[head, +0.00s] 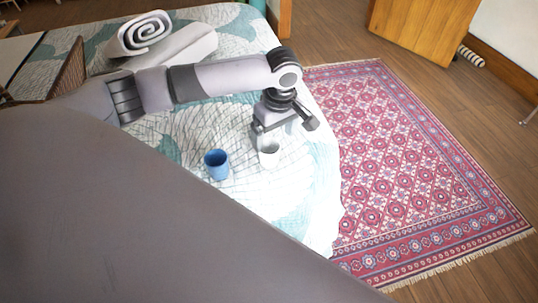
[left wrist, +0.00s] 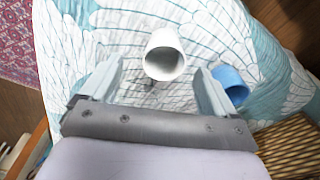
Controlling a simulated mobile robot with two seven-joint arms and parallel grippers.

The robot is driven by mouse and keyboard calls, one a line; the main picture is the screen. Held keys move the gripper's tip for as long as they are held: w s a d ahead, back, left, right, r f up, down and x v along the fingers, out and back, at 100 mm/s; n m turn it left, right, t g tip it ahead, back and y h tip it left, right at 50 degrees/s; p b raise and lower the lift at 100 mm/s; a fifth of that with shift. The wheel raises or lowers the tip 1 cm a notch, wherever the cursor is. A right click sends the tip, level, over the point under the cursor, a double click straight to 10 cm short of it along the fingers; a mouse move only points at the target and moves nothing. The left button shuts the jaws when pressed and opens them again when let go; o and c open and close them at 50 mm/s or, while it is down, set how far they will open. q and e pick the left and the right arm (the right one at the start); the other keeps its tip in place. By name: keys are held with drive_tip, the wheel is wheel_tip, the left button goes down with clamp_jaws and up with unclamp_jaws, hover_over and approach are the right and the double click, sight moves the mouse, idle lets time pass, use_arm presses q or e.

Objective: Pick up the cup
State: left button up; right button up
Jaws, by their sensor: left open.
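A white cup (head: 268,156) stands on the patterned bedspread, below my left gripper (head: 283,127). In the left wrist view, the white cup (left wrist: 164,58) shows just beyond and between the two fingers of my open left gripper (left wrist: 156,72). The jaws are empty, and the cup is not gripped. A blue cup (head: 216,165) stands on the bed to the left of the white one in the head view. In the left wrist view, the blue cup (left wrist: 231,84) is partly hidden by the right-hand finger. My right gripper is not in view.
The bed (head: 180,139) has a white and teal cover. A rolled white towel (head: 145,32) and folded bedding (head: 185,46) lie toward its far left. A red patterned rug (head: 395,150) covers the floor at right. A wooden cabinet (head: 425,25) stands beyond.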

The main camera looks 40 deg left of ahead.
sight(269, 150)
use_arm(q)
drive_tip(key=shift+n, duration=0.3)
drive_tip(key=f, duration=0.3)
drive_tip(key=a+f+b, duration=0.1)
drive_tip(key=f, duration=0.2)
drive_tip(key=shift+s+a+f, duration=0.15)
drive_tip(key=shift+a+f, duration=0.05)
drive_tip(key=shift+f, duration=0.1)
drive_tip(key=c, duration=1.1)
